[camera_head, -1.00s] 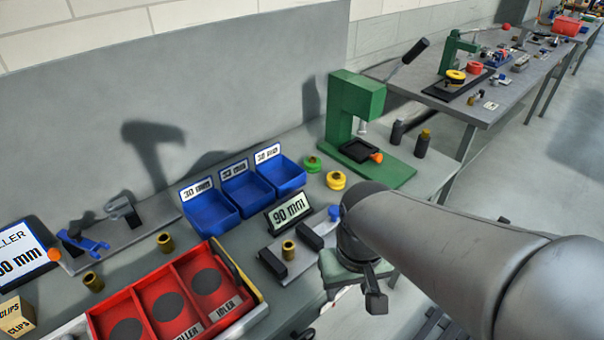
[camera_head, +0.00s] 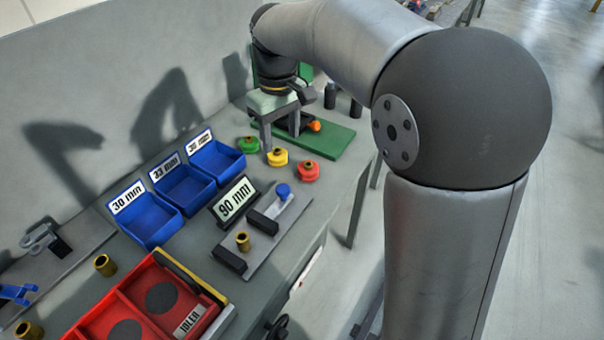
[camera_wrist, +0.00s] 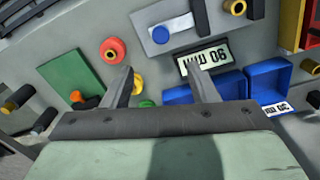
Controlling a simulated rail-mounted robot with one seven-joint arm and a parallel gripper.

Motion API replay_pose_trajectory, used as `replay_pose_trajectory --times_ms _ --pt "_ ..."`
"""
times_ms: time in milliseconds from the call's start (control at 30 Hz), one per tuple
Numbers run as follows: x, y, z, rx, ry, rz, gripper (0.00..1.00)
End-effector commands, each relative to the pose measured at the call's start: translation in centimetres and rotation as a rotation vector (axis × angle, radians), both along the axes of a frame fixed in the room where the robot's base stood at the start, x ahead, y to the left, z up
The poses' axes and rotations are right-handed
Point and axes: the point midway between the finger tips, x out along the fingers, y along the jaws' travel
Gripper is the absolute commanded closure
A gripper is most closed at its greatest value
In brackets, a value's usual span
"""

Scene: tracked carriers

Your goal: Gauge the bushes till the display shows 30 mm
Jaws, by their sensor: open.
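The display (camera_head: 235,201) reads 90 mm and appears upside down in the wrist view (camera_wrist: 204,59). In front of it lies the gauge, a grey plate (camera_head: 283,228) with two black blocks and a blue knob (camera_head: 283,191). A brass bush (camera_head: 242,241) stands upright between the blocks. Two more brass bushes, one nearer (camera_head: 105,264) and one at the lower left (camera_head: 28,330), stand on the bench. My gripper (camera_head: 281,128) is open and empty, pointing down beyond the gauge near the green wheel (camera_head: 248,145). Its two fingers (camera_wrist: 161,82) are spread in the wrist view.
Blue bins (camera_head: 150,226), the front one labelled 30 mm, stand along the back. Yellow (camera_head: 277,157) and red (camera_head: 308,171) wheels lie near my gripper. A green press base (camera_head: 325,141) is beyond. A red compartment tray (camera_head: 135,300) is at the front.

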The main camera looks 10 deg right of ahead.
Motion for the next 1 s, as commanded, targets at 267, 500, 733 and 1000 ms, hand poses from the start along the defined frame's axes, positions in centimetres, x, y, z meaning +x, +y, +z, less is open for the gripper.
replay_pose_trajectory --times_ms 267,500,733,1000 --pt "0.0 0.1 -3.7 -0.001 0.005 0.003 0.47" --pt "0.0 0.1 -9.0 -0.002 0.005 0.003 0.47" --pt "0.0 0.0 -13.7 -0.002 0.004 0.001 0.47" --pt "0.1 0.1 -16.8 0.0 0.0 0.002 0.47"
